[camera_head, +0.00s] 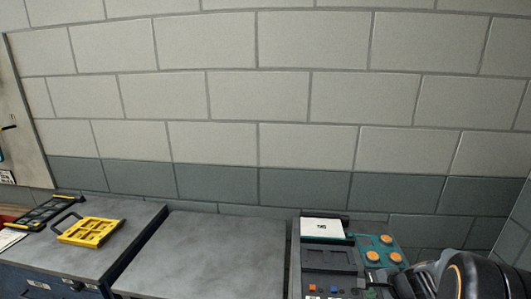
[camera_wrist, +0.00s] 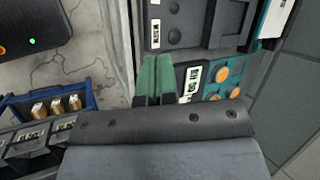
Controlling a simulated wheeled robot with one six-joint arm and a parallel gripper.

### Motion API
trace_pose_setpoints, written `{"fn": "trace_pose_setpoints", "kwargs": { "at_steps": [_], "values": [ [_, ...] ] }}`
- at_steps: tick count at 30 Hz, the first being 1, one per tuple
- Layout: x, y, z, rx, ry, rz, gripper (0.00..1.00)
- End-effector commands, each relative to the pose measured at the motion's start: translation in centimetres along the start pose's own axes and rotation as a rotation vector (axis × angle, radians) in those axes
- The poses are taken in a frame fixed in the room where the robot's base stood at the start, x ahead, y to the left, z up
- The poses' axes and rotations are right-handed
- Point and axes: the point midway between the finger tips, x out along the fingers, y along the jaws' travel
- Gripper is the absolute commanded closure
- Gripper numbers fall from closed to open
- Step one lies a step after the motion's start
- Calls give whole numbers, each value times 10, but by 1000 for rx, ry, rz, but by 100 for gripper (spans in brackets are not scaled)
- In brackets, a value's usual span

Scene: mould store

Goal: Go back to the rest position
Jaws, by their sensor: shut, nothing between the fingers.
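My gripper (camera_wrist: 155,75) shows in the wrist view as two green fingers side by side, shut with nothing between them. It points toward the edge of a machine panel (camera_wrist: 208,92) with orange round buttons, and I cannot tell the distance. In the head view, part of my arm is at the bottom right, in front of the right side of the control panel (camera_head: 384,240). The fingers cannot be made out there.
A yellow mould-like frame (camera_head: 91,231) and a black tray (camera_head: 50,211) lie on the left grey bench (camera_head: 128,231). A bare grey worktop (camera_head: 213,250) is in the middle. The wrist view shows a blue crate (camera_wrist: 14,101) with brass-coloured parts on the floor.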

Motion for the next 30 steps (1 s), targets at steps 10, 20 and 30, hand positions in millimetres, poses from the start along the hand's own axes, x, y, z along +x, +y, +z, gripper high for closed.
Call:
{"fn": "trace_pose_setpoints", "kwargs": {
  "at_steps": [10, 20, 30],
  "values": [
    [-80, 41, 128, -1128, 25, 401, 100],
    [-114, 32, 179, -1444, 143, 332, 100],
    [-114, 30, 186, -1468, 140, 318, 100]
  ]
}}
